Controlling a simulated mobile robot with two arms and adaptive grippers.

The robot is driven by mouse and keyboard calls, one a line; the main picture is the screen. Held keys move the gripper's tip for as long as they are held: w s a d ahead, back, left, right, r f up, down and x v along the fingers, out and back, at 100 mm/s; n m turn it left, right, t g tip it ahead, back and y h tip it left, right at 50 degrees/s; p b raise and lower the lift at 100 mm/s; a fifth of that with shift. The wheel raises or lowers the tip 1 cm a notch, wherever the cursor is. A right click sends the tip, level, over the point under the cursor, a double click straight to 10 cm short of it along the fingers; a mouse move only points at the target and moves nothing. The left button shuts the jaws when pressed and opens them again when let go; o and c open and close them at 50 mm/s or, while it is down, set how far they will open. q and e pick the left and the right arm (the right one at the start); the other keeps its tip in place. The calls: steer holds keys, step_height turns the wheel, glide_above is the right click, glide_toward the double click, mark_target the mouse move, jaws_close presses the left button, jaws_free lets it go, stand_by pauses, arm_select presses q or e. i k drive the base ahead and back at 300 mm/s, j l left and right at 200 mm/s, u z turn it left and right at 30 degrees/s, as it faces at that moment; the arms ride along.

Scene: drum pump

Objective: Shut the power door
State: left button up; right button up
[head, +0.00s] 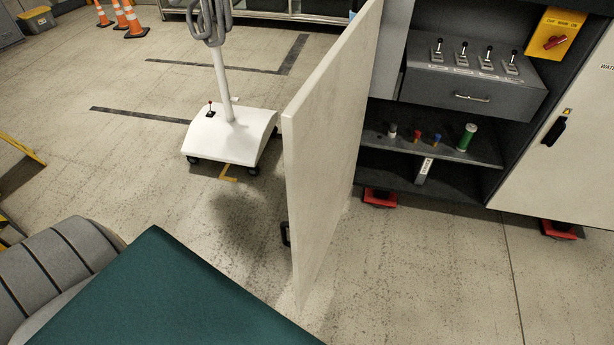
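A tall white door panel (325,140) stands wide open in the middle of the head view, swung out from the dark cabinet (425,185) towards me. I take it to be the power door; no label shows on it. A black handle (286,234) sticks out from its left face near the free edge. The cabinet opening to its right is uncovered, showing a switch panel with several levers (475,80) and a shelf with small coloured parts. Neither of my grippers is in view.
A second white door (565,135), lettered "WATE...", is at the right with a black handle (554,131). A yellow switch box (554,35) with a red knob is above. A white wheeled stand (232,137) is left of the open door. Floor between them is clear.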

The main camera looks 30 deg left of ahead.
mark_target(321, 125)
steer(key=j+z, duration=0.2)
steer(key=j, duration=0.75)
steer(key=k+j+z, duration=0.15)
steer(key=j, duration=0.75)
steer(key=i+j, duration=0.15)
steer(key=j, duration=0.15)
steer(key=i+j, duration=0.15)
steer(key=j, duration=0.15)
steer(key=k+l+z, duration=0.15)
steer(key=k+l, duration=0.2)
steer(key=k, duration=0.15)
